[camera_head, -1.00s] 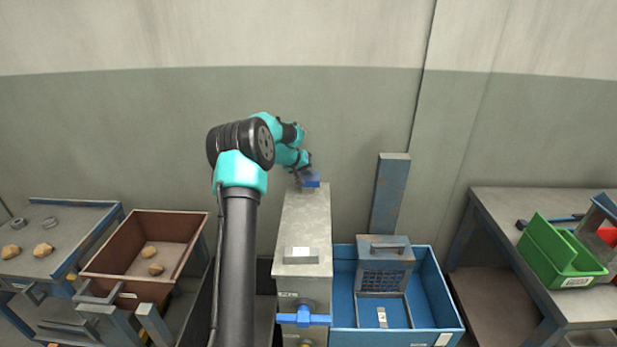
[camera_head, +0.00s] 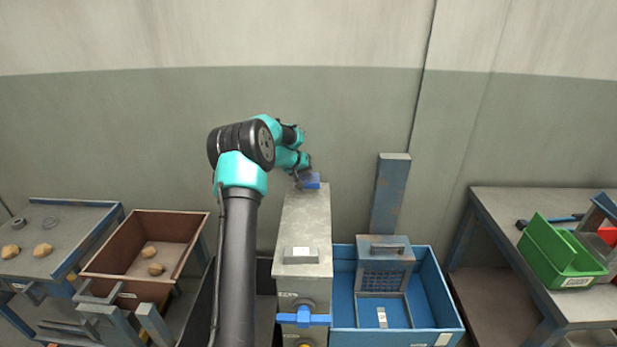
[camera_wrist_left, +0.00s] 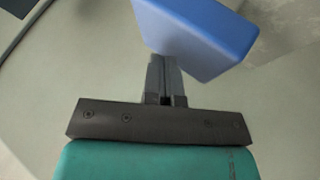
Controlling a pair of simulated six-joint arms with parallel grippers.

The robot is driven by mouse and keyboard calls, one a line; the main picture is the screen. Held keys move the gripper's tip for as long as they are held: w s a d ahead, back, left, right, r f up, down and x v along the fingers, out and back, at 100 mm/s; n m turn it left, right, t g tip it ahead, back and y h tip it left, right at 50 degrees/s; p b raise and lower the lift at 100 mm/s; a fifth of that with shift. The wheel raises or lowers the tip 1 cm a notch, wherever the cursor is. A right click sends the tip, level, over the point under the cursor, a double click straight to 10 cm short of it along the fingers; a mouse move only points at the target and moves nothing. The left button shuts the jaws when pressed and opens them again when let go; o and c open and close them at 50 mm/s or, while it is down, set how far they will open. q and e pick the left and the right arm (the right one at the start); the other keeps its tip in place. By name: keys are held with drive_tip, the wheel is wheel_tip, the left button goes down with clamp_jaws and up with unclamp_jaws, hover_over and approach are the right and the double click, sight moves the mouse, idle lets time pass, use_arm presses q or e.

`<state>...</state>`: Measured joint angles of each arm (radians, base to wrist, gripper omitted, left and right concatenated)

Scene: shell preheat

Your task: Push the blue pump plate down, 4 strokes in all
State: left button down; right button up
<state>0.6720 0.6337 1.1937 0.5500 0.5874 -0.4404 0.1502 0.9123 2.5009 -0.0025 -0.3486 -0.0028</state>
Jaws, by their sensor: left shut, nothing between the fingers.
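The blue pump plate (camera_head: 311,181) sits at the far end of a tall grey metal housing (camera_head: 304,215). In the left wrist view the plate (camera_wrist_left: 205,35) is a large blue block just beyond my fingertips. My left gripper (camera_head: 301,178) is shut and empty, at the near-left side of the plate. In the left wrist view the shut fingers (camera_wrist_left: 164,68) overlap the plate's lower edge; whether they touch it I cannot tell. My right gripper does not show.
A blue valve handle (camera_head: 304,318) is on the housing's front. A blue bin (camera_head: 440,285) with a grey caged box (camera_head: 386,262) stands right of it. A brown bin (camera_head: 190,225) and a bench with stones are on the left. A green bin (camera_head: 560,255) is at right.

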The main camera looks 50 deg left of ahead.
use_arm(q)
drive_tip(key=shift+f, duration=1.2)
idle(1.1)
drive_tip(key=shift+r, duration=2.15)
drive_tip(key=shift+r, duration=0.1)
drive_tip(key=shift+r, duration=2.4)
